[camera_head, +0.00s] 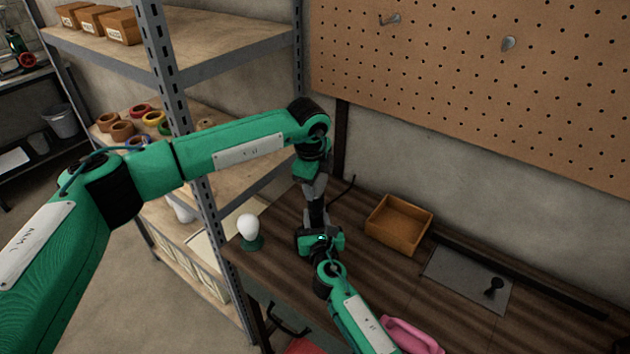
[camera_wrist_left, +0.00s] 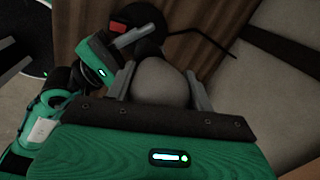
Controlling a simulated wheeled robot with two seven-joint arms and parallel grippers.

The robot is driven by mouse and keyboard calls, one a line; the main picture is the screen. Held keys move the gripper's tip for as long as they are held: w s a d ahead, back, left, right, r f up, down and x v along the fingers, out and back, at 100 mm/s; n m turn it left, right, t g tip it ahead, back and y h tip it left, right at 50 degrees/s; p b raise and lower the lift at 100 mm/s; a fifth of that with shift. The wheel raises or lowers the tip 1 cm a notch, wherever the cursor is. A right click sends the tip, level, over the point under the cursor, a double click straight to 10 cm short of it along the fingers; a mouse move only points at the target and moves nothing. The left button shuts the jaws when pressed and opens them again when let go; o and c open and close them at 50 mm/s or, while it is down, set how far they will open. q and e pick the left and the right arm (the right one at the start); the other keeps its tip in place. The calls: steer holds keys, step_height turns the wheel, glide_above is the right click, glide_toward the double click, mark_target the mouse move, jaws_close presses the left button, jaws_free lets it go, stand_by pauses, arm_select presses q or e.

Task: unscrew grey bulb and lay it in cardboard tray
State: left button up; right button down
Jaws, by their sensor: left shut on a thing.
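The grey bulb (camera_wrist_left: 163,82) sits between the two fingers of my left gripper (camera_wrist_left: 160,93) in the left wrist view, and the gripper is shut on it. In the head view my left gripper (camera_head: 315,188) points down over the bench, and the bulb is hard to make out there. A dark lamp holder with a red patch (camera_wrist_left: 118,28) shows just beyond the bulb; I cannot tell whether they touch. My right gripper (camera_head: 319,240) is beside the holder, below the left one; its grip is unclear. The cardboard tray (camera_head: 398,222) looks empty, to the right.
A white bulb (camera_head: 248,227) on a green base stands at the bench's left edge. A grey plate (camera_head: 460,279) with a black knob lies right of the tray. A pink item (camera_head: 410,336) is near the front. Shelving (camera_head: 225,70) stands at left, pegboard (camera_head: 480,90) behind.

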arm_select(q)
steer(key=shift+r, duration=0.25)
steer(key=shift+r, duration=0.85)
steer(key=shift+r, duration=2)
arm_select(e)
steer(key=c, duration=0.9)
jaws_free()
